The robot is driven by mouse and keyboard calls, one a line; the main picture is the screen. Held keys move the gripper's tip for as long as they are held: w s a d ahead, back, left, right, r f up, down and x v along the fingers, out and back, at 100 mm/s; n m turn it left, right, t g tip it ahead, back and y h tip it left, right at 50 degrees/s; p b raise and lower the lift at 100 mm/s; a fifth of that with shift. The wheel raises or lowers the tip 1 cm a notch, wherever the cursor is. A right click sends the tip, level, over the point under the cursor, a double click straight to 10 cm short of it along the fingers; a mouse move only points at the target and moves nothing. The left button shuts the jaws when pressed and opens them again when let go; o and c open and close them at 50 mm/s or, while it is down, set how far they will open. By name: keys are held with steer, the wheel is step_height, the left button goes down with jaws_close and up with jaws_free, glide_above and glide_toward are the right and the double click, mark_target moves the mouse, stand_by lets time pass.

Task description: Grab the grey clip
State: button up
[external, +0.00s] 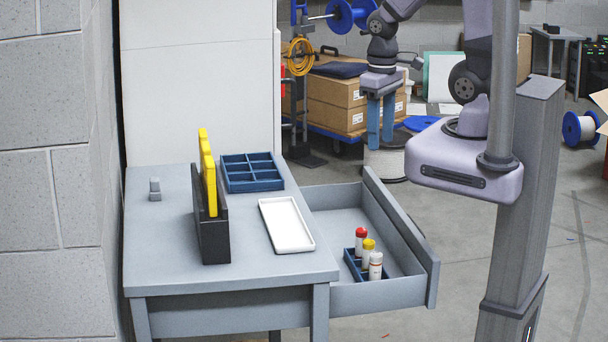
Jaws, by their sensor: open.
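A small grey clip (155,189) stands on the grey table (160,255), near its back left corner. My gripper (381,140) is to the right of the table, over the floor side beyond the open drawer, with its two blue fingers pointing down. The fingers are apart and nothing shows between them. The gripper is well away from the clip, with the black holder and the blue tray lying between them in the picture.
A black holder (213,240) with yellow pieces (208,170) stands right of the clip. A blue compartment tray (235,187) and white tray (286,225) lie on the table. The drawer (400,262) is open, with capped tubes in a blue rack (351,263). The table's front left is clear.

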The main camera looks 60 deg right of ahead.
step_height(320, 180, up, 5)
steer(key=w+a+m+t+y+b, duration=0.3)
steer(key=w+a+m+b, duration=0.45)
steer(key=w, duration=0.75)
steer(key=w+a+m+t+y+b, duration=0.35)
steer(key=w+m, duration=0.75)
steer(key=w, duration=0.4)
steer(key=w+a+m+t+y+b, duration=0.2)
steer(key=w+a+m+b, duration=0.45)
steer(key=w, duration=0.75)
steer(key=m+p, duration=0.2)
glide_toward(158, 178)
steer(key=shift+w+a+f, duration=0.3)
steer(key=shift+w+a, duration=0.15)
steer(key=shift+w, duration=0.05)
steer(key=shift+f, duration=0.4)
steer(key=shift+p+x, duration=1.1)
steer(key=shift+x, duration=0.55)
steer(key=shift+p+x, duration=0.9)
steer(key=shift+x, duration=1.1)
steer(key=shift+a+r, duration=0.15)
steer(key=shift+r, duration=0.05)
